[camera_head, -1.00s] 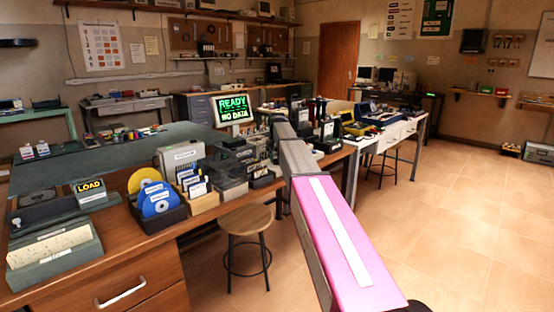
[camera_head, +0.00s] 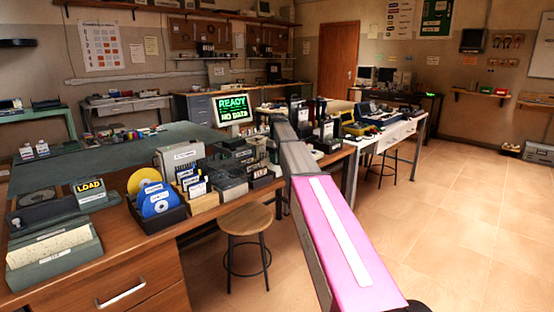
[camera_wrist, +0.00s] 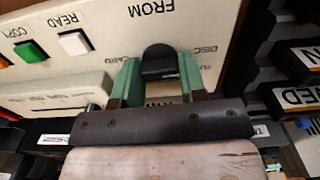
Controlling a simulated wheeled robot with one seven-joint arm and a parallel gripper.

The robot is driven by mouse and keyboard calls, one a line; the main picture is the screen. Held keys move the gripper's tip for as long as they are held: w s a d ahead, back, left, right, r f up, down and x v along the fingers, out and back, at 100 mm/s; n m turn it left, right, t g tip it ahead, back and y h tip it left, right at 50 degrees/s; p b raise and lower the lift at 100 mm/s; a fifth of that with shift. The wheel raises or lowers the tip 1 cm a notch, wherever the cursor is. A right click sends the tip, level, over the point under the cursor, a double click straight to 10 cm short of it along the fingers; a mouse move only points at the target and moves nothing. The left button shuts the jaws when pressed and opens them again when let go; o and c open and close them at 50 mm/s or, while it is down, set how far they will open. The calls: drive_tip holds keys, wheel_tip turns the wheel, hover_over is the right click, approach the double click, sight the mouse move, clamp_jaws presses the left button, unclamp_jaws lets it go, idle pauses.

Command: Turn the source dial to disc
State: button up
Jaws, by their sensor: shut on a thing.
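The source dial (camera_wrist: 159,60) is a black rounded knob on a cream panel (camera_wrist: 90,30) in the wrist view, under the upside-down word FROM. My gripper (camera_wrist: 160,75) has its two green fingers on either side of the dial, shut on it. The words CARD and DISC show upside down, left and right of the dial. Part of the dial and its lower surroundings are hidden by the fingers, and I cannot tell which label it points to. In the head view my gripper and the dial cannot be made out behind my arm.
A green button (camera_wrist: 30,51) and a white button (camera_wrist: 73,43), marked COPY and READ, sit left of the dial. A screen (camera_head: 232,107) reads READY, NO DATA. A stool (camera_head: 246,222) stands before the workbench. The floor at right is clear.

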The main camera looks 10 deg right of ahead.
drive_tip(key=shift+n, duration=0.7)
drive_tip(key=o, duration=0.9)
wheel_tip(320, 180, up, 11)
drive_tip(key=shift+f, duration=0.1)
